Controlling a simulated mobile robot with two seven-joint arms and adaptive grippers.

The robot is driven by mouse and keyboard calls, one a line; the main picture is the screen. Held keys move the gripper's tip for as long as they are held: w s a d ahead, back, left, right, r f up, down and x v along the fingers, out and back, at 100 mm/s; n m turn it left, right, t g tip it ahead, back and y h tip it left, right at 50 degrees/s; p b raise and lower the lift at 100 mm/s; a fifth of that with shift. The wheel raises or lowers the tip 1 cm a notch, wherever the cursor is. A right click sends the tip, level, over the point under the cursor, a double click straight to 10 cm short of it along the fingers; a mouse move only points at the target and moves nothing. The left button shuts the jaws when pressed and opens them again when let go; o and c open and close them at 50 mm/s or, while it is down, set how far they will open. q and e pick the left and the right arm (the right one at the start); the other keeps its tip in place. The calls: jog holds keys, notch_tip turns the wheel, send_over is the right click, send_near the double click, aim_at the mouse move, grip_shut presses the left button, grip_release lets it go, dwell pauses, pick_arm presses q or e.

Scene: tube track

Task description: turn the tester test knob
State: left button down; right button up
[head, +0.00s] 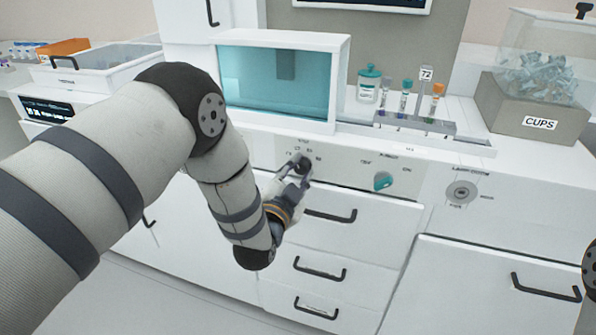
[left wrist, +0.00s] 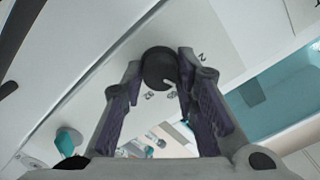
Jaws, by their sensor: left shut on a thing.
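The dark round test knob (head: 303,160) sits on the white front panel below the teal-windowed tester (head: 276,80), with small markings around it. My left gripper (head: 297,174) reaches it from below and in front. In the left wrist view the knob (left wrist: 160,68) is between the fingertips of my left gripper (left wrist: 158,85), which are shut on it. A pale mark shows on the knob's face. My right gripper is out of view.
Drawers with dark handles (head: 330,215) lie below. A tube rack (head: 415,122), a teal-lidded jar (head: 369,85) and a cups box (head: 535,112) stand on the counter.

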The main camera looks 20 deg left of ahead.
pick_arm(q)
jog(key=shift+w+r, duration=0.15)
jog(key=shift+r, duration=0.2)
jog(key=c, duration=1.2)
grip_release()
jog(key=shift+c, duration=0.2)
jog(key=shift+w+f, duration=0.1)
jog(key=shift+f, duration=0.05)
jog(key=s, duration=1.2)
jog(key=shift+a, duration=0.2)
jog(key=shift+f, duration=0.1)
